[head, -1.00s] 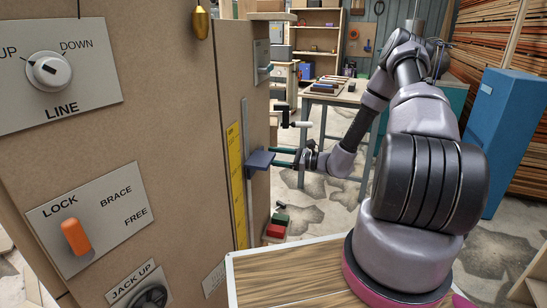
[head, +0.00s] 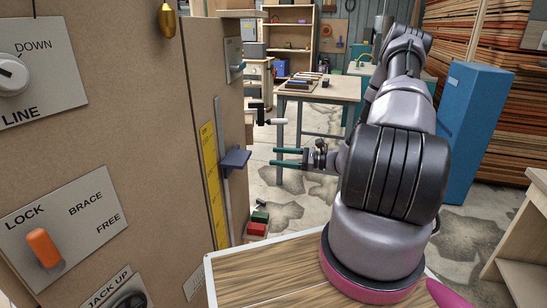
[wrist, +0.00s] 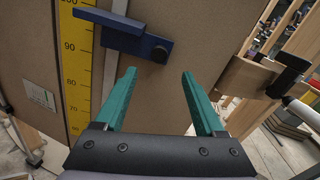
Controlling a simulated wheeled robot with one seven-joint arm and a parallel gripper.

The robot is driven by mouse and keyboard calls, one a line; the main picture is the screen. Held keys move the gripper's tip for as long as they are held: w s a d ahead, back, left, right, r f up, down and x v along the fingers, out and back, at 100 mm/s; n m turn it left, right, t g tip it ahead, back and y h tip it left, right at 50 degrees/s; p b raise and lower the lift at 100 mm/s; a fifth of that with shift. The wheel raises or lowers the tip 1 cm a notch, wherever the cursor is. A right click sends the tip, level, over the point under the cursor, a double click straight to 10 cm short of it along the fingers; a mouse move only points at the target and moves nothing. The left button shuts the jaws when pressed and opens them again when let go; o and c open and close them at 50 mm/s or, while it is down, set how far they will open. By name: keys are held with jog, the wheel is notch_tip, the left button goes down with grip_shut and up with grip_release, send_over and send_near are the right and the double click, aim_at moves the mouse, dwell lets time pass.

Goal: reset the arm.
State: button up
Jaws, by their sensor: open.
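My gripper (head: 287,157) is in the middle of the head view, its two teal fingers apart with nothing between them. It points left toward the tall brown panel (head: 110,130) and is clear of it. A blue slider block (head: 235,160) sits on a vertical rail beside a yellow scale on that panel, left of my fingertips and apart from them. In the wrist view the two teal fingers (wrist: 158,102) are spread, and the blue slider block (wrist: 125,35) shows above and left of them. My arm rises from its base at the right.
Lever plates with an orange LOCK handle (head: 43,247) and a LINE knob (head: 10,76) are on the panel. A clamp (head: 265,115) sticks out near my gripper. A workbench (head: 322,90) and blue cabinet (head: 470,130) stand behind. Red and green blocks (head: 257,225) lie low by the panel.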

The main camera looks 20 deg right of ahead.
dwell(0.3)
jog(key=s+a+r+n+g+h, duration=0.35)
jog(key=s+r+n, duration=0.2)
jog(key=r, duration=0.45)
jog(key=s+a+r+n+g+h, duration=0.35)
jog(key=r+n+g, duration=0.2)
jog(key=r, duration=0.35)
jog(key=s+d+r+n+t+h, duration=0.3)
jog(key=s+r+n+t+h, duration=0.3)
jog(key=s+r, duration=0.9)
notch_tip(320, 180, up, 3)
jog(key=shift+s+f+t+h, duration=0.2)
jog(key=shift+t+h, duration=0.2)
jog(key=shift+t, duration=0.3)
